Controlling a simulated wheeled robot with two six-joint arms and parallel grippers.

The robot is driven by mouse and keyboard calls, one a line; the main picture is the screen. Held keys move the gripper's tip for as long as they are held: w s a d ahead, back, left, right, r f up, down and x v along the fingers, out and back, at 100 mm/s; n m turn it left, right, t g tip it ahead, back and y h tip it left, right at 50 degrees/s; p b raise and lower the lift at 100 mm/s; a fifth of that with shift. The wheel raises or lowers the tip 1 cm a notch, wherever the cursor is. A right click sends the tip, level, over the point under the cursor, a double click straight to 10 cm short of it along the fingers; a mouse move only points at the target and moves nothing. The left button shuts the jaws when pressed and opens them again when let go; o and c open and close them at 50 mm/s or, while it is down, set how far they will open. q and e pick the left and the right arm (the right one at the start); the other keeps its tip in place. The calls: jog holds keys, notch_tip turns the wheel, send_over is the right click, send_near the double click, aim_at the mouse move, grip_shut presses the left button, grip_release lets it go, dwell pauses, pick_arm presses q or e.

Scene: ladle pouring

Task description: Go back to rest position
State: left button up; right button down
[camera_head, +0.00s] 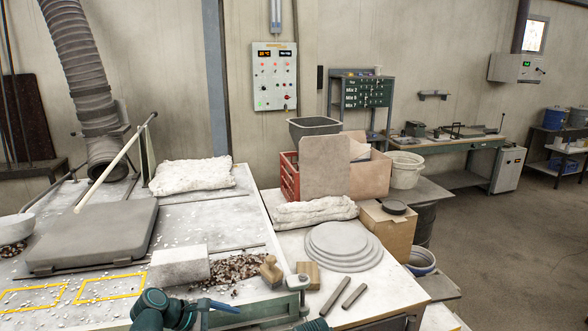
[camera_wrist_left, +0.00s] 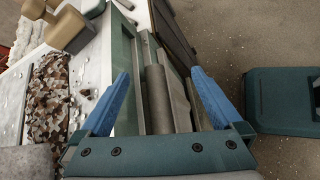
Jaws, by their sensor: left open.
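My left gripper (camera_head: 214,308) is at the bottom of the head view, by the front edge of the workbench. Its teal wrist and a blue finger show there. In the left wrist view the two blue fingers of my left gripper (camera_wrist_left: 160,76) are spread apart. A grey cylinder (camera_wrist_left: 158,100) appears in the gap between them, beside the bench edge; I cannot tell its distance, and neither finger visibly touches it. My right gripper does not show. I cannot make out a ladle.
Near the gripper are a white block (camera_head: 180,264), brown and white chips (camera_head: 238,268), a wooden piece (camera_head: 271,270) and two grey rods (camera_head: 343,295). A grey slab (camera_head: 95,235) lies at left, and stacked grey discs (camera_head: 340,247) at right. Open floor (camera_head: 520,260) is further right.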

pick_arm(q)
jog(key=s+d+f+m+g+y+b, duration=0.2)
jog(key=s+d+f+m+y, duration=0.3)
jog(key=m, duration=0.6)
jog(key=s+d+f+m+g+y+b, duration=0.1)
jog(key=s+d+f+m+g+y, duration=0.1)
jog(key=s+d+f+m+y, duration=0.3)
jog(key=s+f+m, duration=0.2)
jog(key=s+m, duration=0.2)
jog(key=m, duration=0.2)
jog(key=shift+s+g+y+b, duration=0.25)
jog(key=shift+g+y+b, duration=0.05)
jog(key=shift+b, duration=0.05)
jog(key=shift+d, duration=0.1)
